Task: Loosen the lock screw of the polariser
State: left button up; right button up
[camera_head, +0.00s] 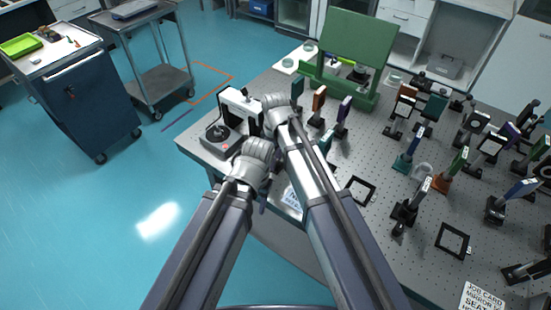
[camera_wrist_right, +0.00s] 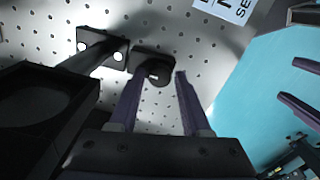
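My right gripper (camera_wrist_right: 158,88) shows two purple fingers, open and apart, in the right wrist view. A small dark round part (camera_wrist_right: 158,73) with a light mark lies between their tips in that picture. I cannot tell whether they touch it or whether it is the lock screw. A large dark round mount (camera_wrist_right: 42,112) fills the left of that view. I cannot tell for sure which mount is the polariser. My left gripper (camera_wrist_right: 300,88) appears at the right edge, its fingers apart and empty.
A grey device with a dark round dial (camera_head: 217,133) and a white frame (camera_head: 241,104) stand at the table's left corner. A green panel stand (camera_head: 352,48) is behind. Several mounts crowd the perforated table (camera_head: 338,232) to the right. A printed sheet (camera_wrist_right: 230,8) lies near the edge.

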grip_shut()
jog(key=shift+m, duration=0.3)
jog(key=m, duration=0.5)
jog(key=shift+m, duration=0.4)
jog(key=m, duration=1.9)
jog(key=shift+m, duration=1.9)
